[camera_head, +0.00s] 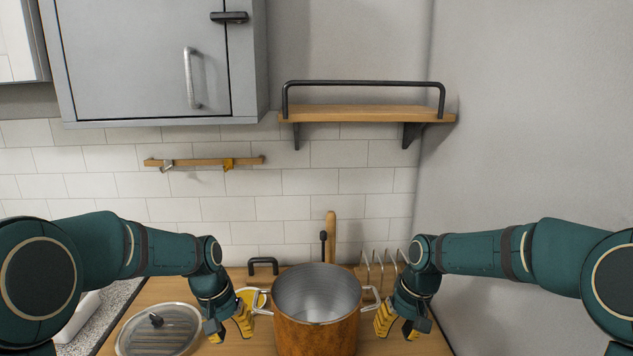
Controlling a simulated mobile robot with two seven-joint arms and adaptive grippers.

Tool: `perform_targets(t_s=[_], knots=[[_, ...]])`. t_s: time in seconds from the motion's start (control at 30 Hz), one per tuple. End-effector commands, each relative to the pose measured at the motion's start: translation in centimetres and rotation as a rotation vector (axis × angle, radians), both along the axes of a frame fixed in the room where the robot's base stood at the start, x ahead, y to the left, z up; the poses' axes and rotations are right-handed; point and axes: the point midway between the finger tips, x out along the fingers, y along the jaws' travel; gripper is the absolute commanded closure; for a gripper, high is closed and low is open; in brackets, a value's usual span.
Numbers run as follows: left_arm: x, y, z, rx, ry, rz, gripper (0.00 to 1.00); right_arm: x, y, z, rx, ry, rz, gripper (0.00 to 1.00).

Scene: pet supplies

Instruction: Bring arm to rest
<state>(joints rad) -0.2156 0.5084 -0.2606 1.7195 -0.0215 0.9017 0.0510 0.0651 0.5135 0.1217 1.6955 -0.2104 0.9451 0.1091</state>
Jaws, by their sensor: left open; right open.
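My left gripper (228,328) hangs just left of a large copper-coloured pot (316,331), close to the pot's left handle. It is open and holds nothing that I can see. My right gripper (398,324) hangs just right of the pot, close to its right handle, open and with nothing visible in it. Both have yellow finger pads. I cannot tell whether either touches a handle. The pot stands upright without a lid, and its grey inside looks empty.
A glass lid (160,331) lies on the wooden counter (118,318) at the left. A wire rack (378,268) stands behind the pot at the right. A wall shelf (365,113) and a grey cabinet (140,60) are above. A yellow item (250,297) sits behind my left gripper.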

Motion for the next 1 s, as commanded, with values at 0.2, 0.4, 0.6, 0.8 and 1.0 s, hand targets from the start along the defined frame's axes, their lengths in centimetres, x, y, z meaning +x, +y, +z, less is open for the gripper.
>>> perform_targets(t_s=[0.2, 0.4, 0.6, 0.8, 1.0], knots=[[-3.1, -2.0, -12.1, -0.030, -0.016, 0.014, 0.60, -3.2, 3.3, -11.7, 0.077, -0.013, -0.023, 0.60], [-9.3, -4.2, -22.6, -0.073, -0.046, 0.045, 0.60, -9.4, 5.8, -21.9, 0.132, -0.041, -0.095, 0.60], [-16.1, -6.3, -28.5, -0.116, -0.082, 0.086, 0.60, -16.2, 6.7, -28.2, 0.137, -0.070, -0.176, 0.60], [-19.6, -7.2, -30.1, -0.138, -0.108, 0.113, 0.60, -19.8, 6.5, -30.2, 0.120, -0.093, -0.222, 0.60], [-20.0, -7.4, -30.1, -0.141, -0.117, 0.119, 0.60, -20.2, 6.4, -30.3, 0.116, -0.102, -0.231, 0.60]])
